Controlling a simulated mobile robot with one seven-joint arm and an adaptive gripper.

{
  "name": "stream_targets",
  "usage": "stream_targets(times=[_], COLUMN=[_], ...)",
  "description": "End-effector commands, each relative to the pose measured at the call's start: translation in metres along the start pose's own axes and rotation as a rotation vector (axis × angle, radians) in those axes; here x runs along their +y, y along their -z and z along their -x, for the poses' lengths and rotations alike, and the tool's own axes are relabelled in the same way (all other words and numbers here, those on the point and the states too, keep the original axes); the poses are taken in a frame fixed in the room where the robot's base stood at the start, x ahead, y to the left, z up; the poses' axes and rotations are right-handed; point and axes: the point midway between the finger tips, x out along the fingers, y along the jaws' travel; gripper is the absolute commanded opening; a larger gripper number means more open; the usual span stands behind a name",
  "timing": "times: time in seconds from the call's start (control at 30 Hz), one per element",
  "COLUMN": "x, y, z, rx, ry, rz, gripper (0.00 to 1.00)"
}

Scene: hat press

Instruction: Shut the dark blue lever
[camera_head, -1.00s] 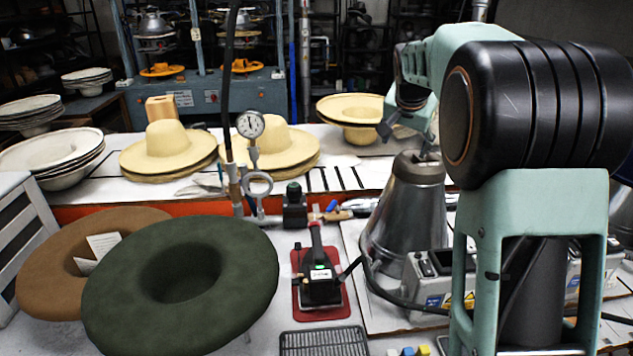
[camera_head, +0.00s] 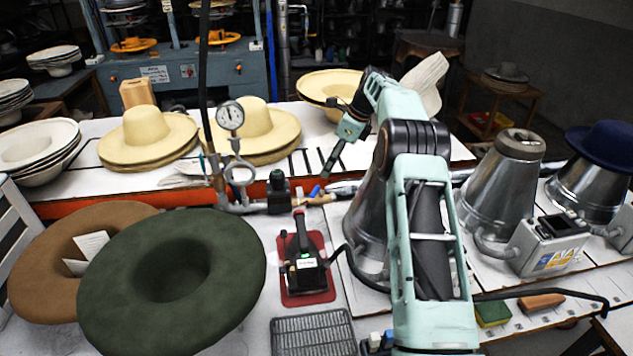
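A small blue lever (camera_head: 315,191) sits on the valve and pipe line at the back edge of the work table. It is raised and tilted, on the right of a brass-coloured fitting. It is small in view, so its exact angle is hard to read. My gripper (camera_head: 329,168) hangs pointing down and left, just above and right of the lever. It looks apart from the lever. I see it from the side and far off, so the finger gap does not show. I see nothing held in it.
A pressure gauge (camera_head: 230,116) and a vertical black hose stand left of the lever. A black iron (camera_head: 304,262) rests on a red mat below it. Metal cones (camera_head: 503,185) stand on the right. Green (camera_head: 172,275) and brown felt hats lie on the left.

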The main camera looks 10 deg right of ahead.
Motion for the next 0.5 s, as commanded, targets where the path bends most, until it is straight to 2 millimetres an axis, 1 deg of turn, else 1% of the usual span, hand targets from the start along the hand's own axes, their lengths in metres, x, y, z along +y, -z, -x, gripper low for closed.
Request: stream_targets(times=[0.17,0.5], x=[0.002,0.002], y=[-0.001,-0.001], z=[-0.019,-0.082], rx=[-0.003,-0.002], ry=[-0.008,-0.006], rz=[-0.009,-0.006], gripper=[0.62,0.62])
